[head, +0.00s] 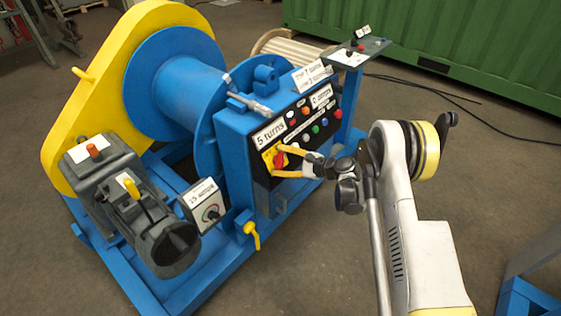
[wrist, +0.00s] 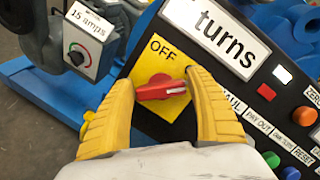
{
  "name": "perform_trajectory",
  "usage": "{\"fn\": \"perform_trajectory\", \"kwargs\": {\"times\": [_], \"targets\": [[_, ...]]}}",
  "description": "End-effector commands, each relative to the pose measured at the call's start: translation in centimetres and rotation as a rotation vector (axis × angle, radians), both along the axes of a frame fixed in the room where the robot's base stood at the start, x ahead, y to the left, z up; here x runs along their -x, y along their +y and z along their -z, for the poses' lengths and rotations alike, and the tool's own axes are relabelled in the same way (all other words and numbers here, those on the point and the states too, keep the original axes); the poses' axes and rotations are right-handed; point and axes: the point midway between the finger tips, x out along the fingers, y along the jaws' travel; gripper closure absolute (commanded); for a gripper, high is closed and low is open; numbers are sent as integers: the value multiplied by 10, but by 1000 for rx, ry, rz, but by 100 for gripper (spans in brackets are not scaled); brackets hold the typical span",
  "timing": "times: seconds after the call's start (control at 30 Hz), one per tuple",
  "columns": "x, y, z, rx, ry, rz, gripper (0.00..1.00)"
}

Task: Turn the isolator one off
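The isolator is a red rotary handle (wrist: 160,88) on a yellow plate (wrist: 155,55) marked OFF at its top. In the wrist view the handle lies nearly level, pointing sideways rather than up at OFF. In the head view the red handle (head: 280,160) shows on the left of the black control panel. My gripper (head: 276,160) is in front of it. In the wrist view my gripper's yellow fingers (wrist: 160,82) stand either side of the handle, close to its two ends. I cannot tell whether they touch it.
The black panel (head: 325,109) has several coloured buttons and lamps right of the isolator. A "15 amps" dial box (head: 205,206) and grey motor (head: 130,195) stand to the left. A yellow lever (head: 252,233) hangs below. Open floor lies at the front.

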Motion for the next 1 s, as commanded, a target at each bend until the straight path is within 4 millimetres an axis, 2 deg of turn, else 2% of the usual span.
{"fn": "perform_trajectory", "kwargs": {"times": [0.03,0.1,0.57,1.0], "targets": [[0,0,0,0,0,0,53],[0,0,0,0,0,0,73],[0,0,0,45,-58,-37,73],[2,-1,2,249,-317,-201,73]]}}
